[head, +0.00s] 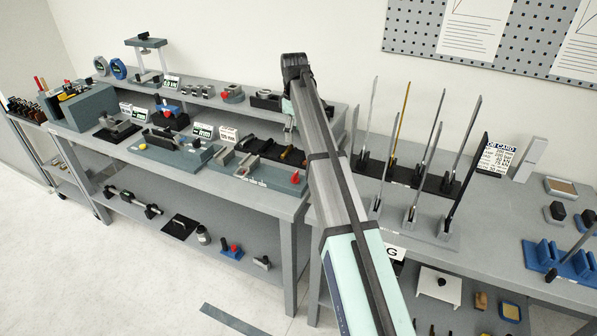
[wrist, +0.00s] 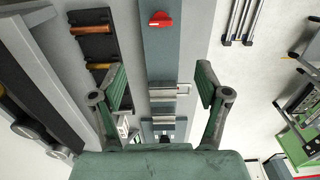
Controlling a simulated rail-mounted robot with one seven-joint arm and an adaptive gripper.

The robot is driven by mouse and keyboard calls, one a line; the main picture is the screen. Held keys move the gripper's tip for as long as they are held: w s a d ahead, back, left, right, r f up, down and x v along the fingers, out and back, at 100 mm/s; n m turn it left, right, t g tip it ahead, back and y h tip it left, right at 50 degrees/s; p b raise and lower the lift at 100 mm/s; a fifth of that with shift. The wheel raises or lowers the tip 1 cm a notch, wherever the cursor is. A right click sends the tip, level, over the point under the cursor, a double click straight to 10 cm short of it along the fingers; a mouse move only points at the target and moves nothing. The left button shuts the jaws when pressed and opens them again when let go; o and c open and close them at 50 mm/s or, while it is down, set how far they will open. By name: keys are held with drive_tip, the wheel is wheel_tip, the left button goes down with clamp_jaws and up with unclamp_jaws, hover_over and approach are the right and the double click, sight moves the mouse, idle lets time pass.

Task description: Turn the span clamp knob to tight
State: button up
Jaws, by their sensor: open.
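A red knob (wrist: 160,19) with a white mark sits near the top of a long blue-grey fixture plate (wrist: 162,55) in the wrist view. Silvery metal blocks (wrist: 168,90) lie across the same plate, below the knob. In the head view the red knob (head: 296,178) is at the right end of the plate, near the bench's front edge. My gripper (wrist: 162,74) is open, with its two fingers on either side of the plate in the picture. Nothing is between the fingertips, and the knob is beyond them, untouched.
Dark trays with orange-brown handled pieces (wrist: 98,22) lie left of the plate in the wrist view. A rack of tall upright strips (head: 430,180) stands right of my arm in the head view. Other fixtures and label cards (head: 203,131) fill the bench to the left.

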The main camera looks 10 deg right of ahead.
sight(295, 174)
wheel_tip(295, 174, down, 17)
drive_tip(key=p, duration=0.4)
drive_tip(key=shift+p, duration=0.35)
drive_tip(key=shift+r, duration=0.1)
drive_tip(key=c, duration=1.2)
